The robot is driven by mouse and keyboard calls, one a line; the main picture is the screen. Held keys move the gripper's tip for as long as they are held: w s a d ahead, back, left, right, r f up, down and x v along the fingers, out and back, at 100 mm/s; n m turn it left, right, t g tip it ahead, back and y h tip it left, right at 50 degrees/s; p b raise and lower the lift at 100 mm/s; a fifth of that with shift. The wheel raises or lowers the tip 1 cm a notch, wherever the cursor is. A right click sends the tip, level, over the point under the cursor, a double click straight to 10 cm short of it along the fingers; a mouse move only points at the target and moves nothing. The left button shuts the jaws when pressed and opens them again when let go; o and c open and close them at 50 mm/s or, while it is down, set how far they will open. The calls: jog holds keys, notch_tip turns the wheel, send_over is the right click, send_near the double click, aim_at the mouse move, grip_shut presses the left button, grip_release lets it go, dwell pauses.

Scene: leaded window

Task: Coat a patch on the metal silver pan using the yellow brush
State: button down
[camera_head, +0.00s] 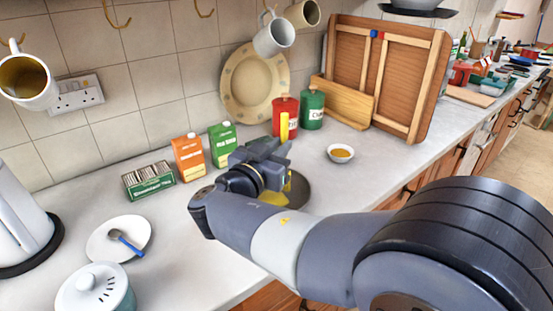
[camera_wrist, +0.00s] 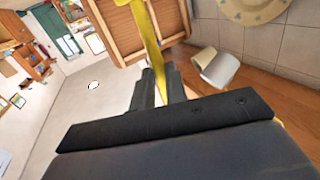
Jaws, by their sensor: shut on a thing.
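My gripper (camera_head: 272,153) is shut on the yellow brush (camera_head: 284,124), whose handle stands up above the jaws. In the wrist view the brush (camera_wrist: 147,28) runs up between the fingers (camera_wrist: 163,88). The metal silver pan (camera_head: 299,191) lies on the counter just beyond and below my gripper, mostly hidden by it and my arm. A yellow area shows low over the pan; I cannot tell whether it is the brush head or a coating, or whether the brush touches the pan. The pan is not identifiable in the wrist view.
A small white bowl of orange-yellow stuff (camera_head: 340,154) stands right of the pan. Orange (camera_head: 188,157) and green (camera_head: 222,143) cartons, a red canister (camera_head: 287,112) and a green canister (camera_head: 312,107) stand behind.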

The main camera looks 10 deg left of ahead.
aim_at(284, 116)
jog(key=shift+r, duration=1.1)
